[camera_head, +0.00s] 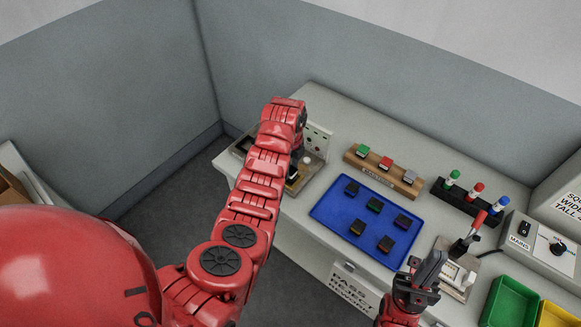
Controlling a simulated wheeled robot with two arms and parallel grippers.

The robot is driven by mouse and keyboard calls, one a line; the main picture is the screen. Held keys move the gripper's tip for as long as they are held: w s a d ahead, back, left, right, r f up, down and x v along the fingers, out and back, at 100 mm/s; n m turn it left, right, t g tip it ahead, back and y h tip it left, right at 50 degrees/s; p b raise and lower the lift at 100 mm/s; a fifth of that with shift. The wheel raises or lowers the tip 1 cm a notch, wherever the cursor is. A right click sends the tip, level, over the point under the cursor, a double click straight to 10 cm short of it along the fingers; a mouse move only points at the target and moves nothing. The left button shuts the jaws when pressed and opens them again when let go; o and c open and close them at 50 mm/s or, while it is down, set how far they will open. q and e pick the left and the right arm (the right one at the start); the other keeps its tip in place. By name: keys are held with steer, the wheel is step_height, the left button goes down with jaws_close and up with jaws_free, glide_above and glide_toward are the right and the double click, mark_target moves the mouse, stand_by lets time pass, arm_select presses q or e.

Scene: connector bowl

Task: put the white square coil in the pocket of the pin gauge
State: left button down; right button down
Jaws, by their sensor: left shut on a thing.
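My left gripper (296,168) is at the far left end of the table, low over a fixture with a brown base and an upright pale plate (318,140) with dark holes and a red mark; this looks like the pin gauge. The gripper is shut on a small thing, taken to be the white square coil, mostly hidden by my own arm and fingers. I cannot tell whether it touches the pocket. My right gripper (428,272) is at the front right of the table, beside a small lever device (462,250). Its jaw opening is unclear.
A blue tray (330,213) with several dark blocks lies mid-table. Grey control box (540,249), green bin (508,303) and yellow bin (556,316) are at right.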

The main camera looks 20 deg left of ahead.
arm_select(q)
steer(key=shift+f, duration=0.45)
steer(key=shift+f, duration=0.1)
steer(key=shift+f, duration=0.15)
steer(key=shift+c, duration=2.1)
jaws_free()
